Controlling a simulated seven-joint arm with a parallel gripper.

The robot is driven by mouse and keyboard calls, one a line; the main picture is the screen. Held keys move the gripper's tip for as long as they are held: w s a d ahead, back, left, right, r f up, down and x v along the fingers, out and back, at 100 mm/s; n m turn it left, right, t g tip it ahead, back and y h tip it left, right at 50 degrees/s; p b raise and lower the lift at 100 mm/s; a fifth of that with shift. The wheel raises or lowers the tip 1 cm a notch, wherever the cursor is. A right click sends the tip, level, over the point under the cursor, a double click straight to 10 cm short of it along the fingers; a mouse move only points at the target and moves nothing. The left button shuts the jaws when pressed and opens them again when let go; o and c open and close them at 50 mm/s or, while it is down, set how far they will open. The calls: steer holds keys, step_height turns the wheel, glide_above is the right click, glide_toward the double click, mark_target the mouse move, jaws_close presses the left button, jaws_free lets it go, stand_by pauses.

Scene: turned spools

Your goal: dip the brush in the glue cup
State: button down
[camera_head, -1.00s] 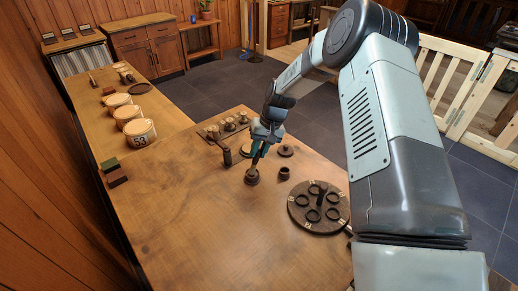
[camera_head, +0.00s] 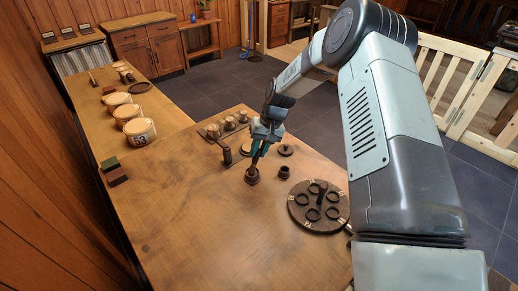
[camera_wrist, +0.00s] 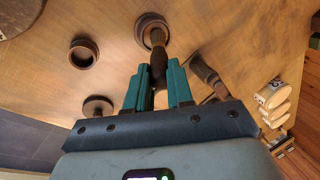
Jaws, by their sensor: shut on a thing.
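My gripper (camera_head: 262,142) is shut on the brush, whose dark handle (camera_wrist: 159,66) shows between the teal fingers (camera_wrist: 160,88) in the wrist view. The brush points down, slightly tilted, and its lower end meets a round, wide-rimmed brown cup (camera_head: 252,176), also in the wrist view (camera_wrist: 145,22). The bristles are hidden, so how deep they sit cannot be told. A second small dark cup (camera_head: 284,172) stands to the right, open at the top and apart from the brush; it also shows in the wrist view (camera_wrist: 83,53).
A dark round rack (camera_head: 297,212) with rings and a centre post lies right of the cups. A flat knobbed disc (camera_head: 286,150) and an upright dark-handled tool (camera_head: 226,153) stand nearby. A tray of small spools (camera_head: 213,132) is at the back. The table's front left (camera_head: 200,235) is clear.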

steer(key=shift+r, duration=3.5)
